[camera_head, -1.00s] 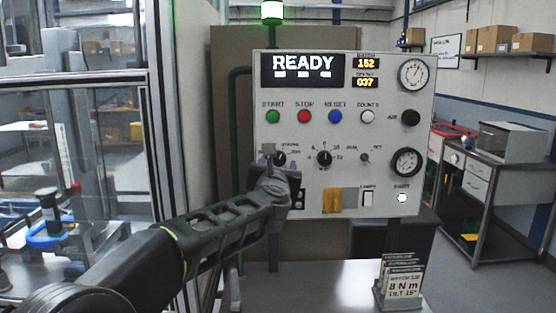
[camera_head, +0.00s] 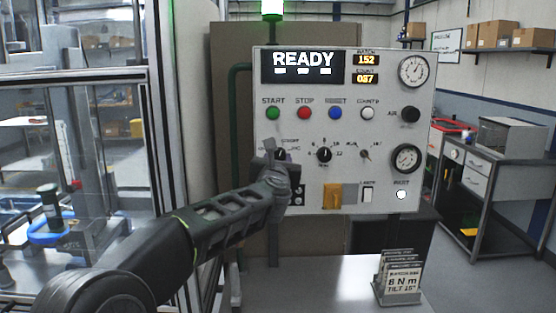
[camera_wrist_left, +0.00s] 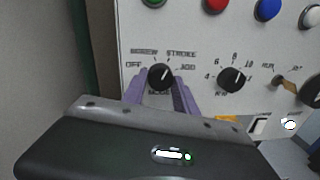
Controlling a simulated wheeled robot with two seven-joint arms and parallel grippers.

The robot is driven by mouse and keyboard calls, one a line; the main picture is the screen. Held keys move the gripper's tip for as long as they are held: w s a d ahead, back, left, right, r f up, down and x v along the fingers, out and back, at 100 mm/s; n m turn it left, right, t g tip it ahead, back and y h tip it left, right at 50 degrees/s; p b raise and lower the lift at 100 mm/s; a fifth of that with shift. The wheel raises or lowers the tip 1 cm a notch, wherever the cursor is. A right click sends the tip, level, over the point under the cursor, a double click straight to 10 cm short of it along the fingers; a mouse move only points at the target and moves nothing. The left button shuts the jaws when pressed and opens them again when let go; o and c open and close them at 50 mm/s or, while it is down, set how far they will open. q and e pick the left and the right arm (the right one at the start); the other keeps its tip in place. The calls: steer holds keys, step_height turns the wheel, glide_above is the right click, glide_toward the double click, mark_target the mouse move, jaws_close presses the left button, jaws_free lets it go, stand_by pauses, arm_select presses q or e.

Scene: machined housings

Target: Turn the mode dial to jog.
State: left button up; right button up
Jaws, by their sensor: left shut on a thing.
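The control panel (camera_head: 330,185) stands upright in front of me, its screen reading READY. The mode dial (camera_wrist_left: 160,77) is a round black knob low on the panel's left side. Labels arc over it in the wrist view: OFF at left, STROKE at upper right and what looks like JOG at right. I cannot tell surely where its pointer stands. My left gripper (camera_wrist_left: 158,92) has its two purplish fingers on either side of the dial, shut on it. In the head view the left gripper (camera_head: 272,152) partly hides the dial. My right gripper is not in view.
START (camera_head: 273,113), STOP (camera_head: 305,113) and blue (camera_head: 335,113) buttons are above. A card stand (camera_head: 398,280) is on the table at the lower right. A glazed enclosure is at left.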

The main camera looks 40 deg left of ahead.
arm_select(q)
jaws_close()
steer(key=shift+m, duration=0.4)
steer(key=m+p, duration=0.2)
steer(key=m, duration=0.1)
steer(key=m+p, duration=0.1)
steer(key=shift+r+m, duration=0.25)
steer(key=shift+m, duration=0.15)
steer(key=shift+f+m+g+p, duration=0.1)
steer(key=shift+m+g+p, duration=0.2)
steer(key=shift+m+p, duration=1)
steer(key=shift+m+b, duration=0.3)
steer(key=shift+m, duration=0.1)
steer(key=o, duration=0.9)
jaws_free()
steer(key=shift+o, duration=0.2)
steer(key=shift+s+d, duration=0.1)
